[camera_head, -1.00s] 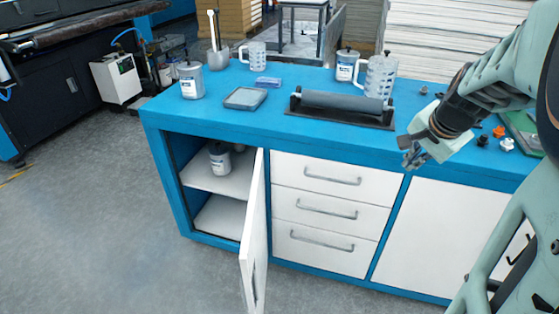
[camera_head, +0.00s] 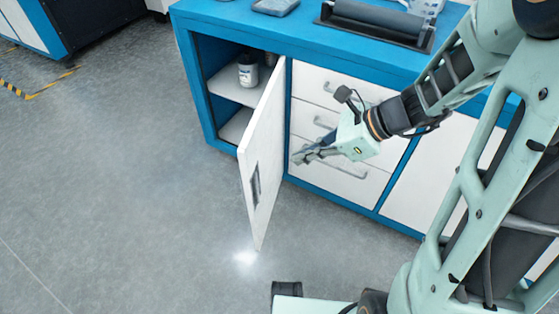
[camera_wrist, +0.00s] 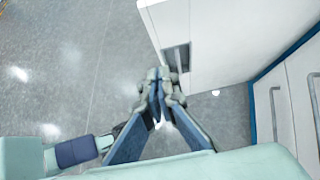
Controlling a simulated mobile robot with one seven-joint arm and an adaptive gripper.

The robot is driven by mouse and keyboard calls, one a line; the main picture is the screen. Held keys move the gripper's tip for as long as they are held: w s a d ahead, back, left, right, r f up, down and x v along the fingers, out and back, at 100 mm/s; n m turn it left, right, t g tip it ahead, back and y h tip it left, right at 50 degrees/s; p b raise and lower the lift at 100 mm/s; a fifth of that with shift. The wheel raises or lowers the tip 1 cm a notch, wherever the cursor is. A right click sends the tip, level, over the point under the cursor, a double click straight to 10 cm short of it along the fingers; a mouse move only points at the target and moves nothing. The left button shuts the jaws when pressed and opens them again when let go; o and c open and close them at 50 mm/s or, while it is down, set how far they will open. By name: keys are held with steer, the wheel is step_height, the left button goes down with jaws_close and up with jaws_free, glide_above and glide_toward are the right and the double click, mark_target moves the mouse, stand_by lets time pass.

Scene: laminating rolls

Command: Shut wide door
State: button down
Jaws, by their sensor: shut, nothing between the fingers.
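The white door (camera_head: 262,150) of the left cabinet compartment stands open, swung out from its edge beside the drawers. A dark recessed handle (camera_head: 255,186) is on the face I see. My gripper (camera_head: 297,156) is shut and empty, to the right of the door on the handle side and in front of the drawers. In the wrist view the shut fingertips (camera_wrist: 159,76) appear just below the door (camera_wrist: 210,35) and close to its handle (camera_wrist: 177,58). I cannot tell whether they touch the door.
The blue cabinet (camera_head: 200,85) has an open shelf compartment holding a small jar (camera_head: 248,70). White drawers (camera_head: 340,172) with bar handles are behind my gripper. A roller (camera_head: 378,20) lies on the counter. The floor (camera_head: 120,190) left of the door is clear.

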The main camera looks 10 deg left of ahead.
mark_target(248, 169)
steer(key=shift+a+r+b+x, duration=0.3)
steer(key=shift+b+x, duration=0.4)
steer(key=shift+x, duration=1.35)
steer(key=shift+a+r+b+x, duration=0.35)
steer(key=shift+b+x, duration=0.3)
steer(key=shift+x, duration=1.4)
steer(key=shift+a+r+b+x, duration=0.3)
steer(key=shift+b+x, duration=0.4)
steer(key=shift+x, duration=1.35)
steer(key=shift+w, duration=0.1)
